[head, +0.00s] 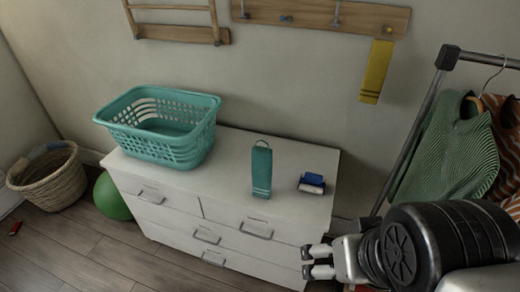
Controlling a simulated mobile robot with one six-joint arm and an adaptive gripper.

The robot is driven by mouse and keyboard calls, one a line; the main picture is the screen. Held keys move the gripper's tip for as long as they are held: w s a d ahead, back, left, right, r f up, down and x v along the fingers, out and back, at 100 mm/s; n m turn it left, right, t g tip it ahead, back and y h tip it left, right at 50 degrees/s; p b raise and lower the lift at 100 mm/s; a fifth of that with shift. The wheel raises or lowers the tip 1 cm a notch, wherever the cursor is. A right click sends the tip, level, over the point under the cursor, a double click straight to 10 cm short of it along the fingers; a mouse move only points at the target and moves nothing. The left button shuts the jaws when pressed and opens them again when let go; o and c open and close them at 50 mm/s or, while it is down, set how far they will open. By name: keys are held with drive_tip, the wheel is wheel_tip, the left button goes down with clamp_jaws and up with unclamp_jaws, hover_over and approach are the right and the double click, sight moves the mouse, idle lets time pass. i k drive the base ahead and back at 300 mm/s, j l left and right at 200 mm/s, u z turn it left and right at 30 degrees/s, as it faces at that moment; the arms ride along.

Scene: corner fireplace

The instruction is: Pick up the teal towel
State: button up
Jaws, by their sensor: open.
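A teal laundry basket (172,152) stands on the dresser's left. A blue and white item (312,183) lies right of the towel. A yellow towel (376,72) hangs from the wall rack (322,14). A clothes rail (425,110) with garments is at right. A wicker basket (45,180) and green ball (111,198) are on the floor.

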sight(262, 158)
drive_tip(key=i+j+z, duration=0.15)
drive_tip(key=j, duration=0.2)
drive_tip(key=i+j+z, duration=0.15)
drive_tip(key=j, duration=0.25)
drive_tip(key=i+j+z, duration=0.15)
drive_tip(key=j, duration=0.3)
drive_tip(key=i+j+z, duration=0.15)
drive_tip(key=j, duration=0.25)
drive_tip(key=i+j+z, duration=0.1)
drive_tip(key=j, duration=0.35)
drive_tip(key=i+j+z, duration=0.15)
drive_tip(key=j, duration=0.3)
drive_tip(key=i+j, duration=0.1)
drive_tip(key=j, duration=0.4)
drive_tip(key=i+u, duration=0.05)
